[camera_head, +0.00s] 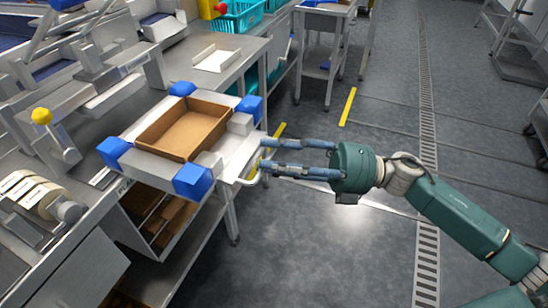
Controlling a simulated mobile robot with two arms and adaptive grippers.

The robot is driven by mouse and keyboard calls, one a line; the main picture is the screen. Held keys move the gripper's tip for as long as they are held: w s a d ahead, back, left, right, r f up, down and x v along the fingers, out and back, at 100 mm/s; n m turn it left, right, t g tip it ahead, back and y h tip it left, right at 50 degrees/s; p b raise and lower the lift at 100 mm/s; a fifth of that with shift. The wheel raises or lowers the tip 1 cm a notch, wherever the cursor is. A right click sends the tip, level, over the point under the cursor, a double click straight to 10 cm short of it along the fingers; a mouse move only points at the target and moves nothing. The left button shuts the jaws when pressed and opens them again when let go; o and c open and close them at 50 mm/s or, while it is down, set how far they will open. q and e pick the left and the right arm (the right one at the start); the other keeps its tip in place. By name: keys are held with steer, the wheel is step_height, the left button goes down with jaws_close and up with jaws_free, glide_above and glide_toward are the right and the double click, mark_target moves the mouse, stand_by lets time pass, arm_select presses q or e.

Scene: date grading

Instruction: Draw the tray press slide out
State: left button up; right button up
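The tray press slide (232,152) is a pale metal plate on the bench at left centre, with blue corner blocks. A brown open box (185,129) sits on it between the blocks. A handle (250,177) sticks out from the slide's right edge. My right gripper (264,155) comes in from the right with its two fingers apart, the tips close beside the handle. I cannot tell whether a finger touches the handle. My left gripper is not in view.
A lever with a yellow knob (41,116) stands left of the slide. A white tray (216,58) lies on the bench behind, and a teal basket (240,16) is at the top. Brown boxes sit on a shelf below. The grey floor (330,235) to the right is clear.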

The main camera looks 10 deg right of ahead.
steer(key=v, duration=1.2)
steer(key=shift+f, duration=0.1)
